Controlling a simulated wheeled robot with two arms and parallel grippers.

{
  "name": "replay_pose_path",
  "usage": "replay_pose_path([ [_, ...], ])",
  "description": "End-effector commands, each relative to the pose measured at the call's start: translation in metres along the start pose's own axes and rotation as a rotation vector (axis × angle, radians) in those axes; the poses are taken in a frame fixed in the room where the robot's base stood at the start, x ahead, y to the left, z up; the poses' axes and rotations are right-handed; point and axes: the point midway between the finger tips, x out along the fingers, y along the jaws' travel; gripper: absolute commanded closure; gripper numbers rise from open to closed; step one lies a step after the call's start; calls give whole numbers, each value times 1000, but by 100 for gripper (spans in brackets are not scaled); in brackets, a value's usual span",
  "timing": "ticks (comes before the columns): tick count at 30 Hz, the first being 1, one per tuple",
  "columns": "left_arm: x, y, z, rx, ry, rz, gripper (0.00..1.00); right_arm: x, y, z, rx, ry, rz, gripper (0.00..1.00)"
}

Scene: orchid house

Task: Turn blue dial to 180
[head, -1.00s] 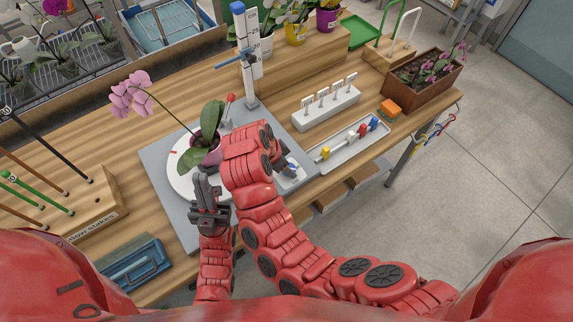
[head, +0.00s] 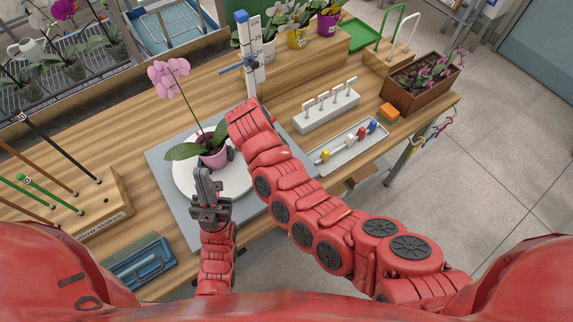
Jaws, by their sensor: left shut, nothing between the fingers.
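I cannot make out a blue dial; my right arm covers the right side of the grey base plate (head: 160,158). A white round turntable (head: 183,180) sits on this plate. On it stands a pink pot (head: 217,158) with a leafy orchid, its pink flowers (head: 168,78) leaning up and left. My left gripper (head: 205,176) is shut and empty, in front of the turntable and overlapping its front left in the picture. My right arm reaches across to the measuring post, and its gripper is hidden behind its own wrist.
A white measuring post (head: 254,62) with a blue slider (head: 238,65) stands behind my right wrist. To the right are a white label rack (head: 326,112), a grey tray (head: 345,150) with coloured pieces and an orange block (head: 389,112). A wooden stake block (head: 103,208) stands left.

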Motion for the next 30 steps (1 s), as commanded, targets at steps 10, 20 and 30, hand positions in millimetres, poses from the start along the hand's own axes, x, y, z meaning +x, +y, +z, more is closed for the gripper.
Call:
replay_pose_path([
  [10,1,0,0,0,0,0,100,0,0,1,28,-2,11,100],
  [20,1,0,0,0,0,0,100,0,0,1,27,-2,11,28],
  [30,2,0,0,0,0,0,100,0,0,0,27,-1,11,17],
])
